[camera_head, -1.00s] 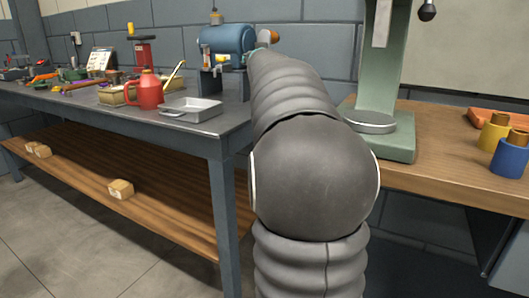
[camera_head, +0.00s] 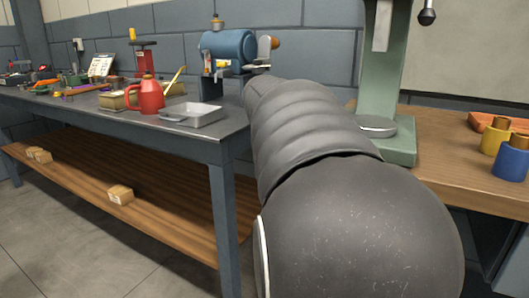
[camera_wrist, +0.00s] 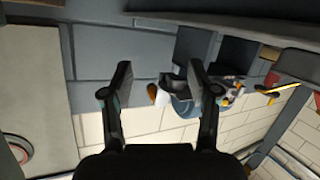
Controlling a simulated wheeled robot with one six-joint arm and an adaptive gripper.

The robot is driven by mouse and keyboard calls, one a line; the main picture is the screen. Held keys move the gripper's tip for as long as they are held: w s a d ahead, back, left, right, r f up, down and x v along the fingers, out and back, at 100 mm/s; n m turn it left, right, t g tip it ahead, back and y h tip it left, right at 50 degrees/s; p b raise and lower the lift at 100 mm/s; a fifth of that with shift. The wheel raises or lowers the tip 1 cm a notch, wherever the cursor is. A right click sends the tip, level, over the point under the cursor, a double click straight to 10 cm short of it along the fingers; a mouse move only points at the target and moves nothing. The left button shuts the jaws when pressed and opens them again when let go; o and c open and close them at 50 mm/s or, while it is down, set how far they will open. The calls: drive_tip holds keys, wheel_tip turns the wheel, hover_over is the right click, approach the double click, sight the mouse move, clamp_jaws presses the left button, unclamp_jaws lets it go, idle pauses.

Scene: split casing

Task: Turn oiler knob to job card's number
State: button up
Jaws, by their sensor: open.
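A blue machine (camera_head: 230,45) with a round body stands at the back right of the blue-grey bench. A small brass-coloured oiler (camera_head: 218,23) sits on its top; its knob setting is too small to read. A white printed card (camera_head: 101,66) leans at the back of the bench; its number cannot be read. In the wrist view, my gripper (camera_wrist: 160,72) is open and empty. The blue machine (camera_wrist: 183,107) shows tilted and beyond the fingers, partly hidden by the right finger. My gripper is hidden behind my arm in the head view.
A red oil can (camera_head: 149,95) and a grey tray (camera_head: 192,115) are on the blue-grey bench (camera_head: 140,122). A green machine column (camera_head: 382,70) stands on the wooden bench (camera_head: 440,160) at right. Blue and yellow cylinders (camera_head: 512,158) stand there too.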

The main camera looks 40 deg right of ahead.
drive_tip(key=s+a+f+g+y, duration=0.1)
drive_tip(key=s+a+f, duration=0.2)
drive_tip(key=f, duration=0.2)
drive_tip(key=s+a+f+n+g+y, duration=0.1)
drive_tip(key=s+a+f+g, duration=0.1)
drive_tip(key=s+a+f, duration=0.1)
drive_tip(key=shift+a+f+y, duration=0.3)
drive_tip(key=shift+a+f, duration=0.3)
drive_tip(key=shift+f, duration=0.65)
